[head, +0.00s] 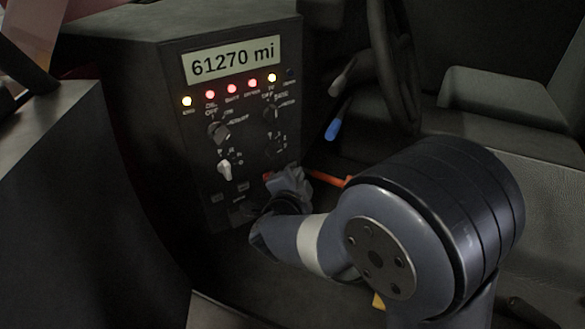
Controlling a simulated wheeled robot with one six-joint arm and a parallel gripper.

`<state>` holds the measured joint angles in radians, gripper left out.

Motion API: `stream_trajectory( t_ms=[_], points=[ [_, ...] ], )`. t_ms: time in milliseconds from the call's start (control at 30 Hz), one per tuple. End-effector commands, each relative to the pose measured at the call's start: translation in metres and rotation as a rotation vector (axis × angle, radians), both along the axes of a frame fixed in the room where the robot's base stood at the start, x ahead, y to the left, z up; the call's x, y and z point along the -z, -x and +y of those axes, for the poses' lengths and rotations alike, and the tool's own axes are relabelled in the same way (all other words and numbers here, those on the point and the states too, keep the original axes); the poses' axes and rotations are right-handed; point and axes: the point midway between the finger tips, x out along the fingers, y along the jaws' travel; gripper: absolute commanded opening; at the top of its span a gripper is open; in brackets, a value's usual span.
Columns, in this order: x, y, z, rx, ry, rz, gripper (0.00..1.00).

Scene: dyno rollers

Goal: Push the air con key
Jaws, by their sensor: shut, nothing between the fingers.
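The control panel (241,120) stands upright at centre left, with a mileage display, a row of lamps, knobs and small keys. Small dark keys sit low on its face, one at the left (217,198) and one further right (243,186). Their labels are too small to read, so I cannot tell which is the air con key. My gripper (285,186) is shut and empty at the panel's lower right. It hides part of that corner, and I cannot tell whether it touches the panel.
A white-pointer knob (225,170) and dark knobs sit above the keys. A steering wheel (390,55) and a blue-tipped lever (333,130) are at the upper right. An orange bar (326,177) lies behind my gripper. A dark surface (75,200) fills the left.

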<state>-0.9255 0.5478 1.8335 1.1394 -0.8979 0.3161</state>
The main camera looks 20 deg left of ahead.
Motion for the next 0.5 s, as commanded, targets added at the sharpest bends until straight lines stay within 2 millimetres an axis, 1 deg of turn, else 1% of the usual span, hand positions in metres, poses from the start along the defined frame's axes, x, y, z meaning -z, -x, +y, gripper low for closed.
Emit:
stream_trajectory(
  t_ms=[267, 500],
  points=[
    [0.000, 0.002, -0.003, 0.000, 0.001, 0.000, 0.00],
    [0.001, 0.017, -0.021, 0.000, 0.001, 0.000, 0.00]
  ],
)
